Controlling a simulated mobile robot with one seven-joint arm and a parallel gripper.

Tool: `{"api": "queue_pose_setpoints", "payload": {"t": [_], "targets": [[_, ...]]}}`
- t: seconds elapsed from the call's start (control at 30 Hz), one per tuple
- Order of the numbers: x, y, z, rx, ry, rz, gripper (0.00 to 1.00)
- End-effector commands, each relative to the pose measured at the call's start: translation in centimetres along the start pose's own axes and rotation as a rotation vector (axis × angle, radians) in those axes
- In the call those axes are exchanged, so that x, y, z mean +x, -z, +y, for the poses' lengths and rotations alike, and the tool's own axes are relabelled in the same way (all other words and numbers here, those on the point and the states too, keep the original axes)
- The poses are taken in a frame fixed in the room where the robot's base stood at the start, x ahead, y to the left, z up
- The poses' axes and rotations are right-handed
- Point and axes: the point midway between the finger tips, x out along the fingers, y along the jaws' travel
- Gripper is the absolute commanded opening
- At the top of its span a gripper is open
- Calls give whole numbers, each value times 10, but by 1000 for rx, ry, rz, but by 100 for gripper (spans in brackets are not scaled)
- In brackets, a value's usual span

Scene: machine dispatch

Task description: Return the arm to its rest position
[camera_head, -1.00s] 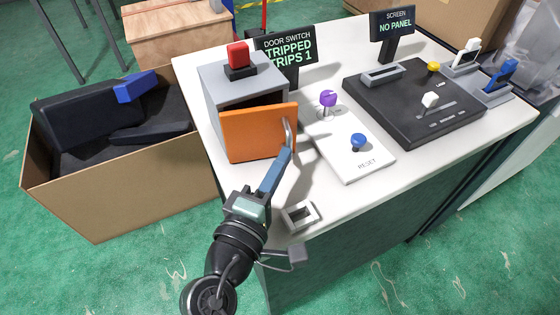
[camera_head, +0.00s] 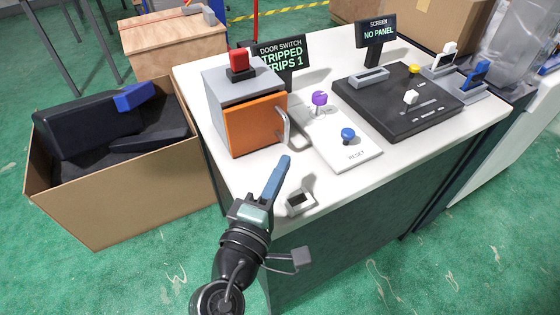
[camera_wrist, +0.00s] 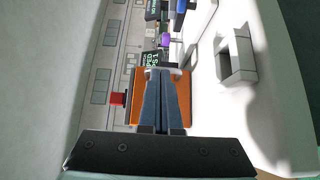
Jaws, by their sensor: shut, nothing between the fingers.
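My gripper (camera_head: 279,172) is shut and empty. In the head view it hangs over the front left part of the white table top (camera_head: 232,182), in front of the orange door (camera_head: 255,126) and apart from its handle (camera_head: 284,124). The orange door is on a grey box with a red button (camera_head: 239,60) on top, and it looks nearly closed. In the wrist view the shut blue-grey fingers (camera_wrist: 165,92) point toward the orange door, which is partly hidden behind them.
A small grey socket (camera_head: 299,201) sits at the table's front edge, close right of my gripper. A white panel has a purple knob (camera_head: 319,98) and a blue knob (camera_head: 347,134). A black console (camera_head: 395,104) stands to the right. A cardboard box (camera_head: 120,210) is at left.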

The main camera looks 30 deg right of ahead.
Motion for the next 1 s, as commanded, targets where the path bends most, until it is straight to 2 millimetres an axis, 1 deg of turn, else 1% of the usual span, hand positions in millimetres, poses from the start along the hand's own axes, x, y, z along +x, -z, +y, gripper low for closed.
{"api": "queue_pose_setpoints", "payload": {"t": [0.03,0.2,0.3,0.43,0.6,0.77,0.83,0.87,0.93,0.97,1.0], "targets": [[-12,-3,-2,-2,3,2,0],[-46,-13,-2,-3,3,2,0],[-61,-17,-2,-2,3,1,0],[-72,-20,-1,-1,3,0,0],[-77,-22,-1,-1,2,-1,0],[-77,-22,-1,0,2,-1,0],[-75,-18,4,29,3,7,0],[-73,-14,7,58,5,16,0],[-67,-1,21,163,13,51,0],[-63,6,31,226,16,73,0],[-58,19,46,326,20,113,0]]}}
